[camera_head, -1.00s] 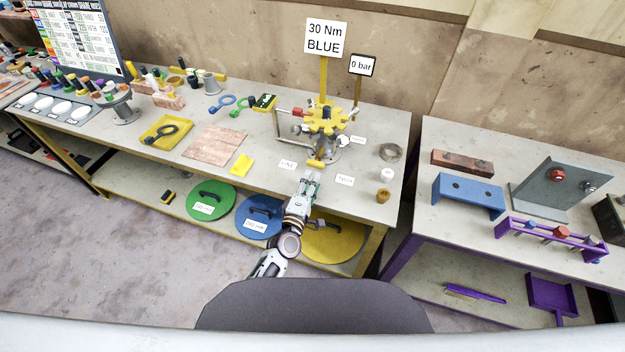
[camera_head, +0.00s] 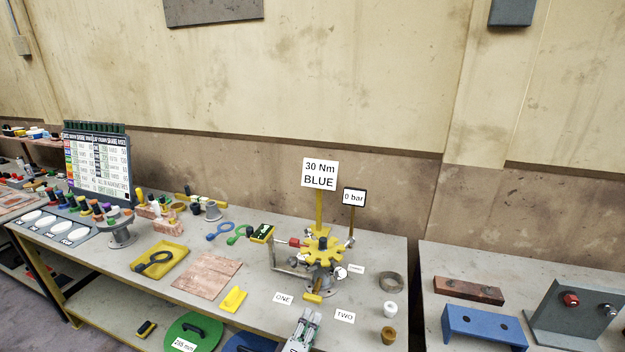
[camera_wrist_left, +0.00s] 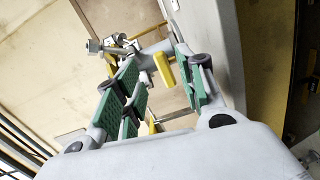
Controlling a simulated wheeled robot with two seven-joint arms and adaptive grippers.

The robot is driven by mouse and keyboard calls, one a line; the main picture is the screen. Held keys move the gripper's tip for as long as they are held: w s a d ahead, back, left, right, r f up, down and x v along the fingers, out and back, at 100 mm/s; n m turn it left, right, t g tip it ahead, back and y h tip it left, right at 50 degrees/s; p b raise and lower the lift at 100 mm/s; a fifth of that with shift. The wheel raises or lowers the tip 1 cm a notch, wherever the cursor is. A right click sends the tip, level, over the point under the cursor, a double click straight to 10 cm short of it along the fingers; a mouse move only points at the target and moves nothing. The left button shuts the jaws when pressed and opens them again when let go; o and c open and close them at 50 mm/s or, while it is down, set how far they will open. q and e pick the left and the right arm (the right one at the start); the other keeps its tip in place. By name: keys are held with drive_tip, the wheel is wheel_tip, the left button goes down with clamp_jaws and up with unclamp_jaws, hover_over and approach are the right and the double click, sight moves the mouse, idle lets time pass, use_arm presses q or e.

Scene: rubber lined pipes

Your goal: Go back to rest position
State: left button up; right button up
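My left gripper (camera_head: 307,318) shows at the bottom edge of the head view, in front of the workbench (camera_head: 362,297). Most of the arm behind it is out of frame. In the left wrist view the green-padded fingers (camera_wrist_left: 160,88) stand apart, so the gripper is open. A yellow block-shaped part (camera_wrist_left: 164,69) shows in the gap between them; it seems to lie beyond the fingertips, and nothing looks gripped. My right gripper is in neither view.
Just beyond the gripper stands a fixture with a yellow star-shaped wheel (camera_head: 322,250) and a "30 Nm BLUE" sign (camera_head: 320,174). Cards ONE (camera_head: 283,298) and TWO (camera_head: 344,316) lie nearby. A second table (camera_head: 448,276) stands to the right, across a gap.

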use_arm(q)
drive_tip(key=m, duration=0.1)
drive_tip(key=s+m+g+h, duration=0.1)
drive_tip(key=shift+s+d+r+m+g, duration=0.1)
drive_tip(key=shift+s+m+g, duration=0.2)
drive_tip(key=shift+m, duration=0.1)
drive_tip(key=s+a+m+g+y, duration=0.7)
drive_tip(key=s+a+m+g, duration=0.45)
drive_tip(key=s+a, duration=1.05)
wheel_tip(320, 180, down, 34)
drive_tip(key=s+g, duration=0.1)
drive_tip(key=s, duration=0.2)
drive_tip(key=s+a+f, duration=0.2)
drive_tip(key=s+f, duration=0.7)
drive_tip(key=s, duration=0.2)
drive_tip(key=s+a+f+g, duration=0.1)
drive_tip(key=s+f, duration=0.9)
drive_tip(key=shift+s+a+f+y, duration=0.2)
drive_tip(key=shift+s+a+y, duration=0.1)
drive_tip(key=shift+s+a, duration=0.05)
drive_tip(key=shift+m, duration=0.25)
